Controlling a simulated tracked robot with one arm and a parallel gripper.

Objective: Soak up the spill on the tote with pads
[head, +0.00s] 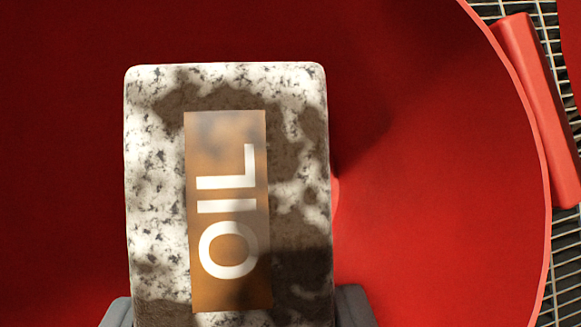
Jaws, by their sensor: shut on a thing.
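A white pad (155,185) with grey specks and large brown stains fills the middle of the head view. It bears an orange-brown label reading OIL (228,215). My gripper (238,310) shows at the bottom edge, one dark grey finger on each side of the pad, shut on it. The pad is above or inside a large round red container (440,220). I cannot tell whether the pad touches the container. The tote and the spill are not recognisable in this view.
The red container's curved rim runs down the right side, with a red handle-like block (540,110) on its outside. Metal grating (570,255) lies beyond the rim. The red surface right of the pad is bare.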

